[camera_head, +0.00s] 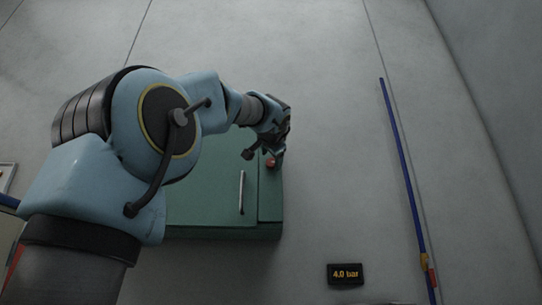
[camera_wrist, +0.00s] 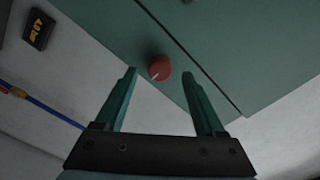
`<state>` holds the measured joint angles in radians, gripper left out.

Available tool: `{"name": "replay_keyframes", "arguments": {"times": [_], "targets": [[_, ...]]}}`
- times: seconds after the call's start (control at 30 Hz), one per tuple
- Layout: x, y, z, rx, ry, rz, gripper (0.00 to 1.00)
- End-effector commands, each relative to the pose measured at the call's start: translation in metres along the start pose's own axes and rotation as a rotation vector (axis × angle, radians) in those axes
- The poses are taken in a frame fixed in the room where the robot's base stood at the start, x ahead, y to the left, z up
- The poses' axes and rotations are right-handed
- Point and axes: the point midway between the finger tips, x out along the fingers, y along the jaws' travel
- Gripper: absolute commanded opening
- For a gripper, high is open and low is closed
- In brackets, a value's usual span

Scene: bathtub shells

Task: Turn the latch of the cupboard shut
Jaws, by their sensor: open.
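The green cupboard (camera_head: 215,205) hangs on the grey wall, with a vertical pale handle (camera_head: 242,192) on its door. The latch is a small red knob (camera_head: 270,163) on the strip right of the door seam. In the wrist view the red knob (camera_wrist: 160,68), with a pale mark on its face, shows just beyond and between the two fingertips. My gripper (camera_wrist: 160,75) is open and empty, its fingers on either side of the knob's line. I cannot tell whether they touch it. In the head view my gripper (camera_head: 262,152) is at the knob and partly covers the cupboard's upper right.
A blue pipe (camera_head: 403,170) with a yellow and red fitting (camera_head: 427,265) runs down the wall at right. A dark display reading 4.0 bar (camera_head: 345,274) is below right of the cupboard. Bare wall lies between cupboard and pipe.

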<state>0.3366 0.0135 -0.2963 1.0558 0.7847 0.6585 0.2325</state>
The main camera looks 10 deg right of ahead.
Motion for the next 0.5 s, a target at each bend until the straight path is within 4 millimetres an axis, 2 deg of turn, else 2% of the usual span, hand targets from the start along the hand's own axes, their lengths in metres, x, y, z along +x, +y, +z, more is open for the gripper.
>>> {"name": "replay_keyframes", "arguments": {"times": [0.1,0.2,0.5], "targets": [[0.013,-0.001,-0.001,0.000,0.000,0.000,0.71],[0.017,-0.001,-0.001,0.000,0.000,-0.001,0.71],[0.018,0.000,0.000,0.000,0.001,-0.001,0.70]]}}
